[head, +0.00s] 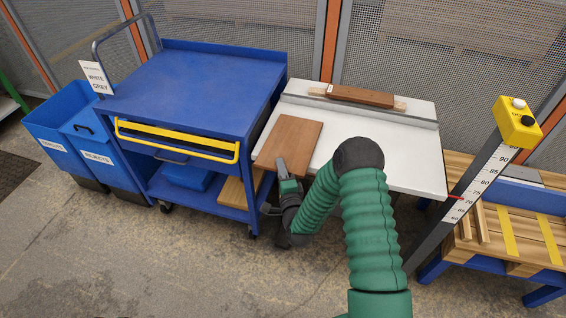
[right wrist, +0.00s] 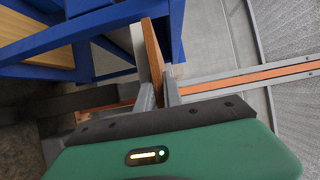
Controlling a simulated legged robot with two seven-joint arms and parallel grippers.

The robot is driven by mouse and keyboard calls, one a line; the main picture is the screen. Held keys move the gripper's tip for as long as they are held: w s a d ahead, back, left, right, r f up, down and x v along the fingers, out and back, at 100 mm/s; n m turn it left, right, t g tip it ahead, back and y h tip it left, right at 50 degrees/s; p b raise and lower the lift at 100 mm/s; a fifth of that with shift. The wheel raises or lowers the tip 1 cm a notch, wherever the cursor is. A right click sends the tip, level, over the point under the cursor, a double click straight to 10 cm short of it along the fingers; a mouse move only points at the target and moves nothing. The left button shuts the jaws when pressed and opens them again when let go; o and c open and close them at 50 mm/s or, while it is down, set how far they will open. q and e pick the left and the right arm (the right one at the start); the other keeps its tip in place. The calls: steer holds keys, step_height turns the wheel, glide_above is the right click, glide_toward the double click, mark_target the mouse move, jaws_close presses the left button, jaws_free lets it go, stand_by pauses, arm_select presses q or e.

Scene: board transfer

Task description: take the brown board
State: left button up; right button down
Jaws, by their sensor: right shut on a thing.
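The brown board (head: 291,141) lies flat at the left end of the white table (head: 415,160), with its near edge at the table's front. My right gripper (head: 282,172) is shut on the board's near edge. In the right wrist view, the board (right wrist: 152,50) shows as a thin brown edge between the two fingers of my right gripper (right wrist: 159,92). My left gripper is in neither view.
A dark brown block (head: 360,96) lies behind a grey fence on the table. A blue cart (head: 190,90) stands close on the left, with blue bins (head: 60,145) beyond it. A post with a scale and yellow button box (head: 518,125) rises at the right.

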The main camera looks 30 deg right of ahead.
step_height(320, 180, up, 3)
steer(key=shift+w+d+f+p, duration=0.1)
steer(key=shift+p, duration=0.35)
steer(key=s+a+r, duration=0.1)
steer(key=s+a, duration=0.9)
steer(key=s, duration=0.1)
step_height(320, 180, up, 7)
steer(key=s+p, duration=0.1)
steer(key=p, duration=0.4)
steer(key=shift+a+p, duration=0.3)
steer(key=shift+a, duration=0.05)
steer(key=shift+f, duration=0.1)
